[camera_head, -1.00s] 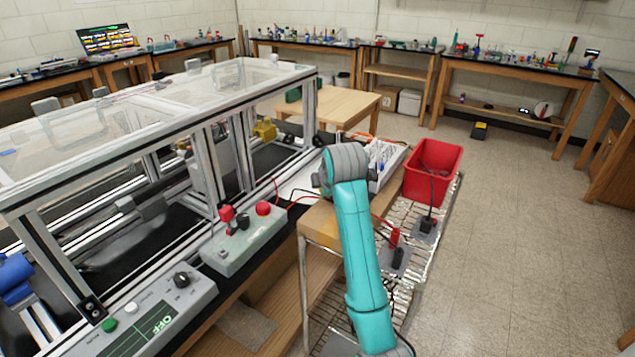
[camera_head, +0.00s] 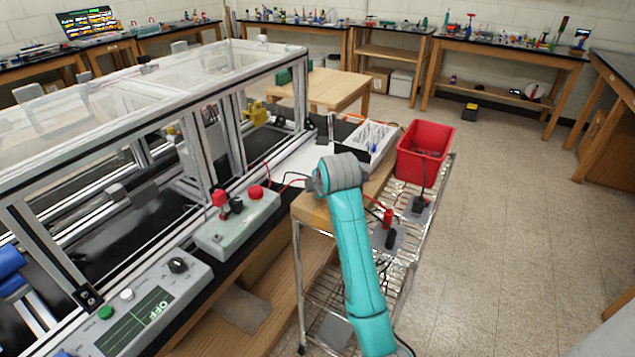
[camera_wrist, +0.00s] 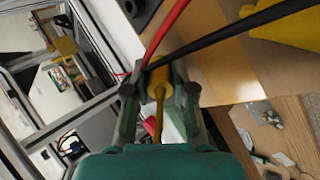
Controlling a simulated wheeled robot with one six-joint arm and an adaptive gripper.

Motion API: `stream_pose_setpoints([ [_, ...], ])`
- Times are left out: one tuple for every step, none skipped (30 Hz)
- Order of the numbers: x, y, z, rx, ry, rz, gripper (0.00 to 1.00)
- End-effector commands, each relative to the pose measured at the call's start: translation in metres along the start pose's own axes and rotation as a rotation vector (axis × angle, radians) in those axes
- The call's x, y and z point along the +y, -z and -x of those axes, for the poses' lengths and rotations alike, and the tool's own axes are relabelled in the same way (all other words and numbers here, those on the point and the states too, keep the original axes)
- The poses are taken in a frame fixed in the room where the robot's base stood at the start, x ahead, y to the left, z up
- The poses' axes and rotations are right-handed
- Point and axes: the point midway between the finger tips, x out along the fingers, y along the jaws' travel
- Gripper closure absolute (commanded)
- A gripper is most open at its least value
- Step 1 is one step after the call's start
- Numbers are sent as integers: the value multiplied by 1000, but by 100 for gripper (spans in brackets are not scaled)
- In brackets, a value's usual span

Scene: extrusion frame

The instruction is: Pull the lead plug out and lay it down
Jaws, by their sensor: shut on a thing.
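In the wrist view my gripper (camera_wrist: 158,92) is shut with a yellow plug (camera_wrist: 159,78) between its two fingers. A thin yellow stem or lead runs from the plug toward the palm. A red lead (camera_wrist: 165,38) and a black lead (camera_wrist: 225,40) cross close to the fingertips. I cannot tell whether the yellow plug sits in a socket or hangs free. In the head view my arm hides the gripper and the plug. A grey-green box (camera_head: 237,225) there carries a red plug (camera_head: 219,199), a black plug (camera_head: 236,204) and a red button (camera_head: 256,192).
A wooden bench top (camera_head: 380,180) lies beside my arm, with a white tray (camera_head: 371,140) behind it. A red bin (camera_head: 423,150) stands on the wire rack (camera_head: 438,190). The aluminium frame (camera_head: 235,140) stands at the left. The floor at right is clear.

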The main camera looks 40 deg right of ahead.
Motion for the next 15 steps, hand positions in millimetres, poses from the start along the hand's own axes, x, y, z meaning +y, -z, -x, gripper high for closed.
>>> stream_pose_setpoints([
  [-2, 0, -1, 0, 0, 0, 100],
  [-2, 0, -2, 0, 0, 0, 100],
  [-3, 0, -3, 0, 0, 0, 100],
  [-3, 0, -3, 0, 0, 0, 100],
  [-3, 0, -3, 0, -1, 0, 100],
  [-3, 0, -3, 0, -1, 0, 100],
  [-4, 0, -4, 0, -1, 0, 100],
  [-4, 0, -4, 0, -1, 0, 100],
  [-4, 0, -4, 0, -1, 0, 100],
  [-4, 0, -4, 0, -1, 0, 100],
  [-4, 0, -4, 0, -1, 0, 100],
  [-4, 0, -4, 0, -1, 0, 100],
  [-4, 0, -3, 0, -1, 0, 100],
  [-4, 0, -3, 0, -1, 0, 71],
  [-3, 0, -3, 0, -1, 0, 61],
])
